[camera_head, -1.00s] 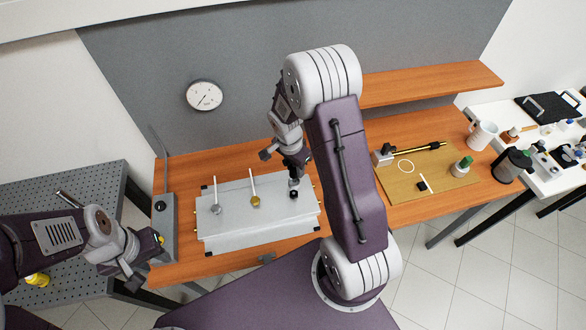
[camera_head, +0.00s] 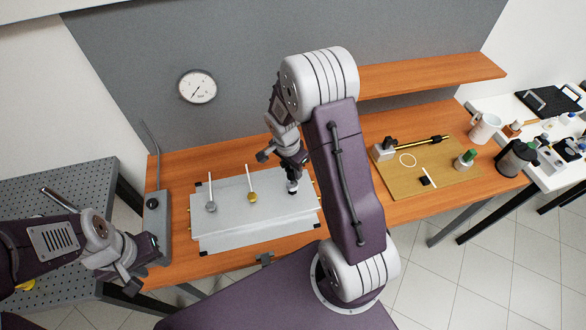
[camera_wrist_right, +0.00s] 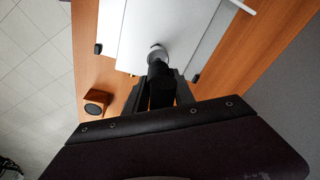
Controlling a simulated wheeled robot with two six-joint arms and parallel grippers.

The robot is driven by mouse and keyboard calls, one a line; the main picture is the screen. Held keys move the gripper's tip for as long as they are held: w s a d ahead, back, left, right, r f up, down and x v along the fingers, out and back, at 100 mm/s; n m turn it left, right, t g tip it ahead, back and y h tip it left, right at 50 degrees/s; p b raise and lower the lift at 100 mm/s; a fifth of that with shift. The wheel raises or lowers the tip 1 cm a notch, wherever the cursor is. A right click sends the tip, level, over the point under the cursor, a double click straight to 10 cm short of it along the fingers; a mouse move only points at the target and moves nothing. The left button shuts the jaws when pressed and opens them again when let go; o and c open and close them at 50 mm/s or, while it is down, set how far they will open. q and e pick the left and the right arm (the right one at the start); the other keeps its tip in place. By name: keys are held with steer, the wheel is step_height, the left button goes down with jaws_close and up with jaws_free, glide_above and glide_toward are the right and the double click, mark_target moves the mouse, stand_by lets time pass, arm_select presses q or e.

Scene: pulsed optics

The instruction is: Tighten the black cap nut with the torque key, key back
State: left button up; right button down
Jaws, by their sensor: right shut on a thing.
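My right gripper (camera_head: 292,180) is over the right end of the pale panel (camera_head: 225,226). It is shut on a dark cylindrical piece (camera_wrist_right: 160,82) that points down at a round silver fitting (camera_wrist_right: 157,52) on the panel. The head view shows a small dark part (camera_head: 293,191) right under the gripper. I cannot tell whether the held piece is the torque key or the black cap nut. A silver nut (camera_head: 211,207) and a gold nut (camera_head: 252,197), each with a white rod, stand left of it. My left gripper (camera_head: 143,265) is open and empty off the panel's left side.
A tan board (camera_head: 440,188) at right carries a black-and-gold rod (camera_head: 422,142), a white ring, a small black piece (camera_head: 425,181) with a white stick and a green-capped bottle (camera_head: 465,160). A mug (camera_head: 484,128) stands behind. A grey lever device (camera_head: 157,230) stands left of the panel.

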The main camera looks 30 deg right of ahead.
steer(key=shift+s+r+n+p, duration=0.15)
steer(key=shift+n+p, duration=0.15)
steer(key=shift+n, duration=0.3)
steer(key=n+p, duration=0.2)
steer(key=n, duration=0.1)
steer(key=n+p, duration=0.3)
steer(key=n+t+y+p, duration=0.1)
steer(key=n+p, duration=0.1)
steer(key=p, duration=0.1)
steer(key=shift+a+r+n, duration=0.1)
steer(key=shift+r+n, duration=0.2)
steer(key=shift+n, duration=0.1)
steer(key=shift+w+f, duration=0.2)
steer(key=shift+f, duration=0.25)
steer(key=shift+f, duration=0.1)
steer(key=shift+f+b, duration=0.35)
steer(key=shift+b, duration=0.3)
steer(key=shift+f, duration=0.1)
